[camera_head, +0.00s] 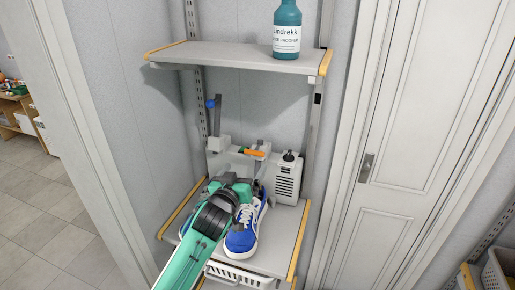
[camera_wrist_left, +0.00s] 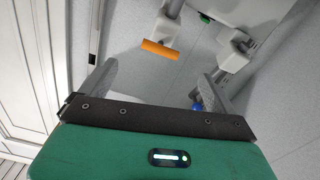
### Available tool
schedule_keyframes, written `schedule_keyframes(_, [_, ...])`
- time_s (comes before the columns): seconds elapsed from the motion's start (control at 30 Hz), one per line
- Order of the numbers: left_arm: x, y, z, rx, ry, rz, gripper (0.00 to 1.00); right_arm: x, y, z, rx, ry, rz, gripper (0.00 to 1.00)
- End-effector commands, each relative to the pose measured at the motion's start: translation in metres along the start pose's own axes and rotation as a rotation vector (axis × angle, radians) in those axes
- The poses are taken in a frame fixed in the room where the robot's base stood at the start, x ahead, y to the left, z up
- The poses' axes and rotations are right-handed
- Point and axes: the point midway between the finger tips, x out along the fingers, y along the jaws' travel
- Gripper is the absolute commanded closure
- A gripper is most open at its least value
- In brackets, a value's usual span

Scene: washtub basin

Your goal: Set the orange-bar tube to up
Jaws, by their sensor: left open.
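The orange bar (camera_head: 254,152) lies roughly level at the front of a pale grey fixture (camera_head: 222,160) on the lower shelf. In the left wrist view the orange bar (camera_wrist_left: 160,49) sits across the end of a short pale tube (camera_wrist_left: 165,27), ahead of the gap between my fingers. My left gripper (camera_head: 238,180) is in front of and below the bar in the head view. In the left wrist view my left gripper (camera_wrist_left: 160,75) is open, with nothing between its fingers and apart from the bar. My right gripper is not in view.
A blue-tipped upright tube (camera_head: 214,112) stands left of the bar. A white canister-like unit (camera_head: 288,178) stands to the right. Blue shoes (camera_head: 242,232) lie on the shelf under my arm. A teal bottle (camera_head: 287,30) stands on the upper shelf (camera_head: 225,55).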

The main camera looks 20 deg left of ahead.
Motion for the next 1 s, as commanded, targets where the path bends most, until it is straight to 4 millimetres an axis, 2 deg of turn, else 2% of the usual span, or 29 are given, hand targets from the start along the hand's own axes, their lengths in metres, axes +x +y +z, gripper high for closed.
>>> schedule_keyframes(0.6, [0.101, 0.0, -0.002, 0.001, -0.003, -0.002, 0.07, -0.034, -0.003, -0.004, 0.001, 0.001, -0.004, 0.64])
schedule_keyframes(0.8, [0.121, 0.0, -0.001, -0.001, -0.003, -0.001, 0.07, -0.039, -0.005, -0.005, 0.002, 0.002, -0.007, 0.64])
schedule_keyframes(1.0, [0.129, 0.0, 0.0, 0.0, -0.003, -0.001, 0.07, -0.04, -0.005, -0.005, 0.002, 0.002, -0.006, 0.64])
